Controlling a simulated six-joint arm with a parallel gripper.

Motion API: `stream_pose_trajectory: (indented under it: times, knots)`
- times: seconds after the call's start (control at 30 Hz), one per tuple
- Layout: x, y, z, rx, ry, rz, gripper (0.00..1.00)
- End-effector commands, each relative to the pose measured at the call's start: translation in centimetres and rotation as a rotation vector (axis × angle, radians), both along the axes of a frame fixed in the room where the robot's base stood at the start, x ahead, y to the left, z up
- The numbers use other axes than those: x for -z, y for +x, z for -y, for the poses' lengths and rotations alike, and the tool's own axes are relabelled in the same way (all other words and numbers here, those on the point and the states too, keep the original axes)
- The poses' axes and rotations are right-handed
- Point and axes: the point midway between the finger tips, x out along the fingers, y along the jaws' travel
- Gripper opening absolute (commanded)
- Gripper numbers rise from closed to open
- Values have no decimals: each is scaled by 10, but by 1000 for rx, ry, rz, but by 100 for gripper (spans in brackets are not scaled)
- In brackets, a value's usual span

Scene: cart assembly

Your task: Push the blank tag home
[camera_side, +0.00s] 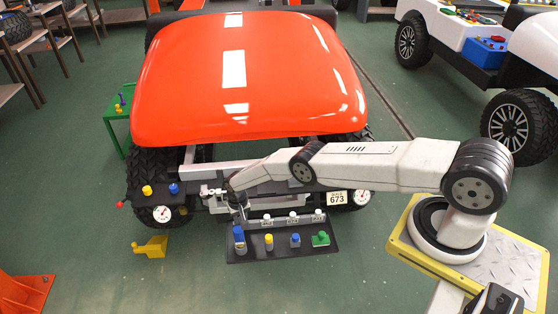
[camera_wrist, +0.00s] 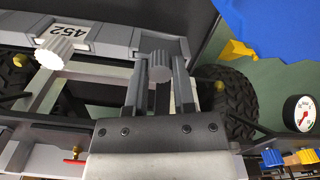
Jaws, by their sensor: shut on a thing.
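My gripper (camera_wrist: 159,62) is shut on a grey ribbed knob (camera_wrist: 159,72) in the wrist view. The knob sits between the two fingers, in front of a plain grey part of the rack (camera_wrist: 118,38); no number shows there, and I cannot tell how deep the blank tag is seated. To its left is a tag marked 452 (camera_wrist: 68,30) with a white ribbed knob (camera_wrist: 62,46). In the side view my gripper (camera_side: 240,215) is at the left end of the tag rack (camera_side: 280,222), above the black tray (camera_side: 283,254). The blank tag itself is hidden there.
A 673 plate (camera_side: 337,198) is on the cart front beneath the red hood (camera_side: 250,80). A gauge (camera_wrist: 301,113) and a tyre (camera_wrist: 237,98) are to the right in the wrist view.

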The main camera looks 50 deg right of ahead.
Motion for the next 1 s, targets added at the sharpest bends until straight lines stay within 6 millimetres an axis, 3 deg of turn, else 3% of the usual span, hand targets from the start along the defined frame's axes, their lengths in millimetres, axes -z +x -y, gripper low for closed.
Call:
stream_pose_trajectory:
  times: [0.13,0.17,0.27,1.0]
  knots:
    - [1,-1,0,0,0,0,0]
    - [1,-1,0,0,0,0,41]
    - [1,-1,0,0,0,0,73]
    - [-9,1,0,0,0,1,73]
